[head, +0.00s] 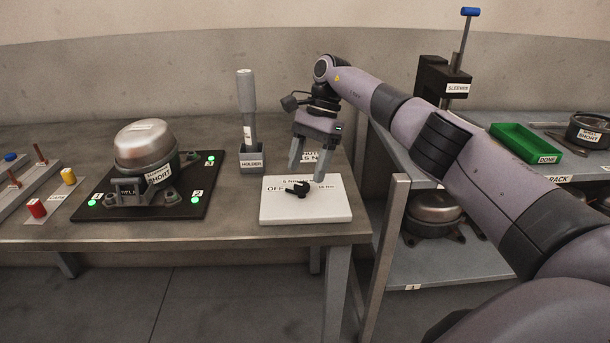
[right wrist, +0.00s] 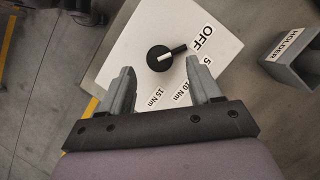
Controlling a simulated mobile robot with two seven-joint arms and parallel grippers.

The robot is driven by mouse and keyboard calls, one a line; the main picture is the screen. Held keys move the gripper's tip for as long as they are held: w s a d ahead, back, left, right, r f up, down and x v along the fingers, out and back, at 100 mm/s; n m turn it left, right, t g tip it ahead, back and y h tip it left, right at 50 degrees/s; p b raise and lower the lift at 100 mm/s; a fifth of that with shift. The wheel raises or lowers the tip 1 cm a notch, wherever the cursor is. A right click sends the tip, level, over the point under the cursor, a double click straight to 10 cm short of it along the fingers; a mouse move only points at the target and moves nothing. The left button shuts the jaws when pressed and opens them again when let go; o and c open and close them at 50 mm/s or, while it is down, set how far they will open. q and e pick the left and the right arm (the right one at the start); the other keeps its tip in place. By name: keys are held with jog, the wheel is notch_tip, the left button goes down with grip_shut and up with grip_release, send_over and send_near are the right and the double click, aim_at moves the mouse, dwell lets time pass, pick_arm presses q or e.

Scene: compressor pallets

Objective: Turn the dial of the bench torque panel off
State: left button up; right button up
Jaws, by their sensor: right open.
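The bench torque panel (head: 333,211) is a white plate near the right end of the bench. It also shows in the right wrist view (right wrist: 120,52). Its black dial (head: 298,189) has a white line, seen on the dial in the right wrist view (right wrist: 162,57). That line points roughly toward the OFF label, close to the 5 label; the exact setting is hard to tell. My right gripper (head: 308,166) is open and empty above the panel. In the right wrist view its fingers (right wrist: 160,75) stand apart, with the dial between and beyond the tips. My left gripper is out of view.
A holder (head: 251,161) with an upright grey tool stands behind the panel. A compressor (head: 145,150) sits on a dark plate (head: 100,208) with green lights to the left. A shelf rack with a green tray (head: 520,142) stands at the right.

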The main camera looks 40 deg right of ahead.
jog(key=shift+v, duration=2.05)
